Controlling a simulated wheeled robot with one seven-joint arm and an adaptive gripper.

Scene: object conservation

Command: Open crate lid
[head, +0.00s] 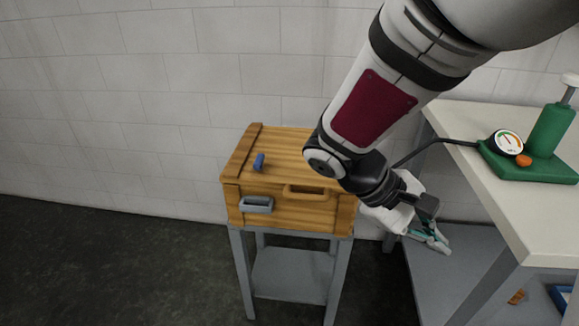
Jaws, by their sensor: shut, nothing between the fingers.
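A wooden crate (285,211) stands on a grey metal stand. Its lid (290,147) lies flat and closed on top. A small blue piece (259,162) sits on the lid's left part. A wooden handle (306,191) is on the upper front, and a grey handle or latch (257,204) is at the front left. My gripper (434,239) is to the right of the crate, apart from it, pointing down and right. Its fingers are shut and empty. My arm hides the right part of the lid.
A white-topped table (500,215) stands on the right. A green pump-like device (550,135) with a gauge (508,143) is on it, with a black hose running left behind my wrist. A white wall is behind. Dark floor at the left is clear.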

